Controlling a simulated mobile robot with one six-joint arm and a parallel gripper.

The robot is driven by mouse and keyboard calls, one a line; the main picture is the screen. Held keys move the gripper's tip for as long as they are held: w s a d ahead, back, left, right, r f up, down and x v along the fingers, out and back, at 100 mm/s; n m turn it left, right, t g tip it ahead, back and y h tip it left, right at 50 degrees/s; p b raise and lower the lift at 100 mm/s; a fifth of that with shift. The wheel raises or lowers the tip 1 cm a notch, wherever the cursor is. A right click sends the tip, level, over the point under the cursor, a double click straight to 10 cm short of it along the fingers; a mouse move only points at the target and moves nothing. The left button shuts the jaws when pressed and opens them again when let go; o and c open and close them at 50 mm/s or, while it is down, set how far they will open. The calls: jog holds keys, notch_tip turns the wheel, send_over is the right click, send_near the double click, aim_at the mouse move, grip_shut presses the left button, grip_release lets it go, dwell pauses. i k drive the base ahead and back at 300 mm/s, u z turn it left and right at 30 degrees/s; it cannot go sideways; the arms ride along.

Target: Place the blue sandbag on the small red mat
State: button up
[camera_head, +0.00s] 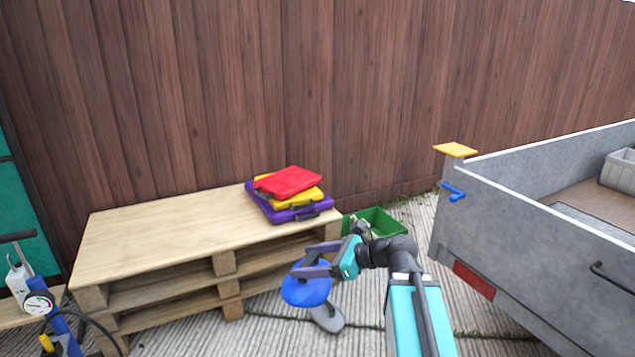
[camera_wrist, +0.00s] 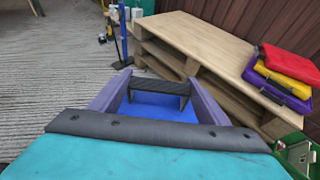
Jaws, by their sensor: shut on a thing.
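My gripper (camera_head: 308,267) is shut on the blue sandbag (camera_head: 307,292), which hangs in front of the wooden pallets. In the wrist view the blue sandbag (camera_wrist: 155,107) shows between the fingers, with a black strap-like handle across it. Its underside is hidden. A flat red item (camera_head: 290,181) lies on top of a yellow item (camera_head: 308,197) and a purple item (camera_head: 325,216) at the right end of the pallet top. I cannot tell whether the red item is the small red mat or another bag; no other red mat shows.
The pallet stack (camera_head: 160,232) has a wide clear top left of the pile. A green crate (camera_head: 375,222) stands behind my gripper. A grey trailer (camera_head: 540,235) fills the right side. A pump with a gauge (camera_head: 38,303) stands at the left. A wooden fence (camera_head: 300,90) closes the back.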

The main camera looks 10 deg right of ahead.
aim_at(287, 179)
jog(key=z, duration=0.5)
jog(key=k, duration=0.85)
jog(key=z, duration=0.35)
jog(key=i, duration=1.2)
jog(key=u, duration=0.6)
jog(key=i, duration=0.6)
jog(key=u, duration=0.85)
jog(key=i, duration=0.8)
jog(key=u, duration=0.5)
